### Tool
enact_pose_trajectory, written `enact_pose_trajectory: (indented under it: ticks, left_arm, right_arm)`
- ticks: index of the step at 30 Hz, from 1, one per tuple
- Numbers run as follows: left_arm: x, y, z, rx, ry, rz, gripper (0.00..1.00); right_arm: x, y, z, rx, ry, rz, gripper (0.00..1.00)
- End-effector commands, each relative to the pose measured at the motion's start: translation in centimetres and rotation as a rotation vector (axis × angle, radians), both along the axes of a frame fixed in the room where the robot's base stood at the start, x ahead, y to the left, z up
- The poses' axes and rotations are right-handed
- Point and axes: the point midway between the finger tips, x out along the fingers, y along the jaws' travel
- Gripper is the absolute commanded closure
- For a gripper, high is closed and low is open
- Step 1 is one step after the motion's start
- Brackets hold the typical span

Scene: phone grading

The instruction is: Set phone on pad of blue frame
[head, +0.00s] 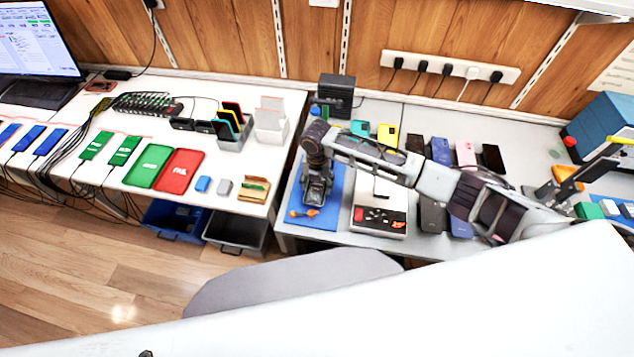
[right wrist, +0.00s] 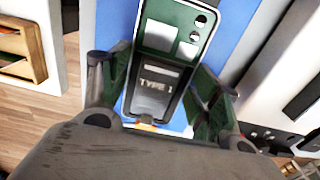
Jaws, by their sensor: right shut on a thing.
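My right gripper (head: 315,198) is above the blue mat (head: 335,215) in the middle of the head view, pointing down. In the right wrist view its fingers (right wrist: 158,100) are closed on both sides of a dark green phone (right wrist: 158,82) with a "TYPE 1" label and light patches and round holes at its far end. The phone is mostly hidden by the gripper in the head view. A blue box-like unit (head: 603,122) with a red button stands at the far right; I cannot tell whether it is the blue frame, and I see no clear pad. My left gripper is not in view.
Several phones (head: 441,150) lie behind my right arm. A black box (head: 336,92) stands at the back. Green (head: 148,165) and red (head: 180,170) trays lie on the left table.

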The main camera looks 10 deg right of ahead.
Motion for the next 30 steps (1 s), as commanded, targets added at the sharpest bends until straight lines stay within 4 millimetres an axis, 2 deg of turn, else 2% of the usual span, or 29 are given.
enact_pose_trajectory:
  ticks: [30]
  left_arm:
    - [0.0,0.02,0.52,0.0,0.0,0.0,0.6]
  right_arm:
    - [0.0,0.02,-0.18,0.0,0.0,0.0,0.63]
